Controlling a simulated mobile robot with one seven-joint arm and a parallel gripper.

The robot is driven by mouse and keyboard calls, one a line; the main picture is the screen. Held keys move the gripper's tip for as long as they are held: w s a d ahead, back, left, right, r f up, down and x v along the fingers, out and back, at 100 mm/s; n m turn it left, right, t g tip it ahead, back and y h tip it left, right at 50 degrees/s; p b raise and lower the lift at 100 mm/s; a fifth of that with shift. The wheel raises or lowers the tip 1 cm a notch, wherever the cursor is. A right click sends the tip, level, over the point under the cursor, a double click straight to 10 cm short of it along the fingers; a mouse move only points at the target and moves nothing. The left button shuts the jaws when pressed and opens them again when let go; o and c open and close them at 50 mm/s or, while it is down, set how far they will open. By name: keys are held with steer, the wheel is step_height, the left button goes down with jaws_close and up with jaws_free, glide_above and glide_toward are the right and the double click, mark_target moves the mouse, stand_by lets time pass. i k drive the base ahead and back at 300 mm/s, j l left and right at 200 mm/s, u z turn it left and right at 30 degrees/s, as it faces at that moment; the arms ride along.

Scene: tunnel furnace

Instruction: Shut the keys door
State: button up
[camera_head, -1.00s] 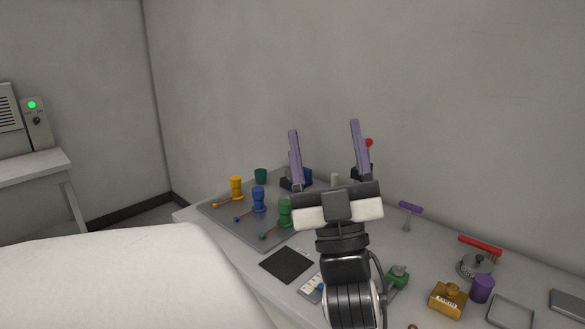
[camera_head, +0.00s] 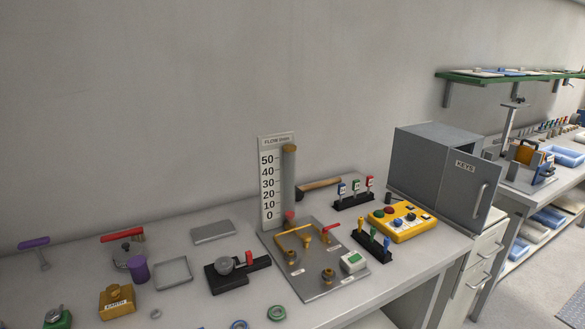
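The keys door (camera_head: 468,192) is a grey panel labelled KEYS with a light vertical handle (camera_head: 480,201) near its right edge. It is on the grey cabinet (camera_head: 418,168) at the right end of the bench. The inside is mostly hidden behind the door. My gripper is out of view, so its distance to the door cannot be seen.
Left of the cabinet, the bench holds a yellow control box (camera_head: 402,222), dark racks of coloured-top pieces, a flow gauge (camera_head: 272,180) and a grey valve board (camera_head: 313,285). Drawers (camera_head: 478,270) sit below the cabinet. Another bench and a green shelf (camera_head: 510,77) stand farther right. Floor shows at lower right.

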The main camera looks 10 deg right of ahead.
mark_target(470, 182)
steer(key=z, duration=1.1)
